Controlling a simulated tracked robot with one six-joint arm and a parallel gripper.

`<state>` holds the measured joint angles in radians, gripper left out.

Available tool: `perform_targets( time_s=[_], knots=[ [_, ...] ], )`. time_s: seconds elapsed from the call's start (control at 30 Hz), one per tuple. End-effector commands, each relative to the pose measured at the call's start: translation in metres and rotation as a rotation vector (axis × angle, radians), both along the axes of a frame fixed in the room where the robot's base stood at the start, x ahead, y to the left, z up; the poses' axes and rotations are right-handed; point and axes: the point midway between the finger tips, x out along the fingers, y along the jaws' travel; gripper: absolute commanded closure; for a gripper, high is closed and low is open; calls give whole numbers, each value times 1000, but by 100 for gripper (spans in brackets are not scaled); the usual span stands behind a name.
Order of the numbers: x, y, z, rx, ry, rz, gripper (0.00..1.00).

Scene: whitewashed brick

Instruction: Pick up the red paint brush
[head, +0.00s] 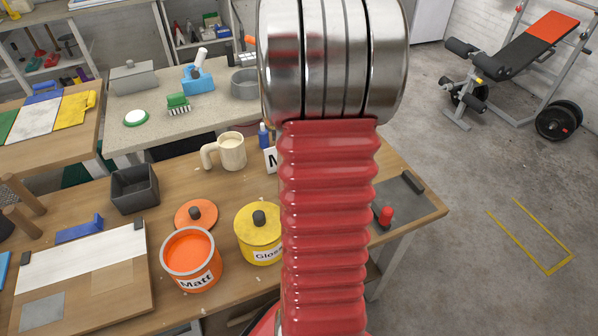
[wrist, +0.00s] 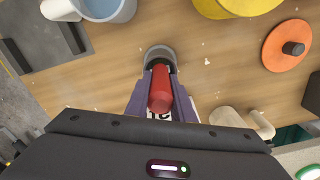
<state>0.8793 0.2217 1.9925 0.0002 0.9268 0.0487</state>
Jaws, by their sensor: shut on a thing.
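The red paint brush shows in the wrist view as a red handle (wrist: 160,91) pointing toward the camera. My gripper (wrist: 160,93) has its purple-grey fingers on both sides of the handle, shut on it. A round grey rim (wrist: 160,53) lies just beyond the fingers; I cannot tell whether the brush touches it. The brush's far end is hidden. In the head view my own red ribbed arm blocks the gripper. A small red piece (head: 386,216) shows just right of the arm there; I cannot tell what it belongs to.
On the wooden bench stand an open orange paint tin (head: 190,263), an orange lid (head: 196,214), a yellow tin (head: 257,225), a beige mug (head: 231,152) and a dark square pot (head: 134,188). A pale bucket (wrist: 108,8) and a grey board (wrist: 42,32) are near the gripper.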

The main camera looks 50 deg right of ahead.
Motion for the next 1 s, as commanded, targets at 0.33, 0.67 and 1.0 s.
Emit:
perform_targets(
  time_s=[0.33, 0.67, 1.0],
  knots=[
    [0, 0, 2, -1, -1, 0, 100],
    [0, -1, 43, -3, -2, -1, 100],
    [0, 0, 94, -1, -1, -1, 100]
  ],
)
